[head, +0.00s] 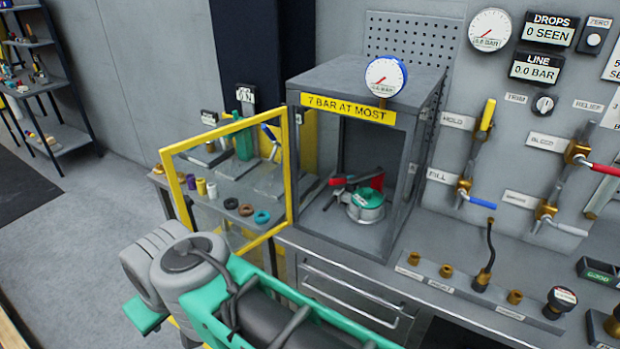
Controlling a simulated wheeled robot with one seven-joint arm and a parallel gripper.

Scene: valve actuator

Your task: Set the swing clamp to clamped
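The test cabinet (300,75) stands on the bench with its yellow-framed clear door (168,172) swung open to the left. Inside, a round unit with a green top (367,198) and a pale body sits on the cabinet floor. Beside and behind it are a dark and red piece (340,182) and a red part (377,182), which look like the swing clamp. They are small and overlap, so I cannot tell whether the clamp bears on the unit. My arm crosses the lower left, in front of the bench. My gripper's fingers are not visible.
A gauge (386,76) sits on the cabinet top. Behind the open door are a green block (243,140), colored rings and small cylinders. Valves with yellow, red and blue handles line the wall at right. Brass fittings (413,258) stand on the bench front. The cabinet's front opening is clear.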

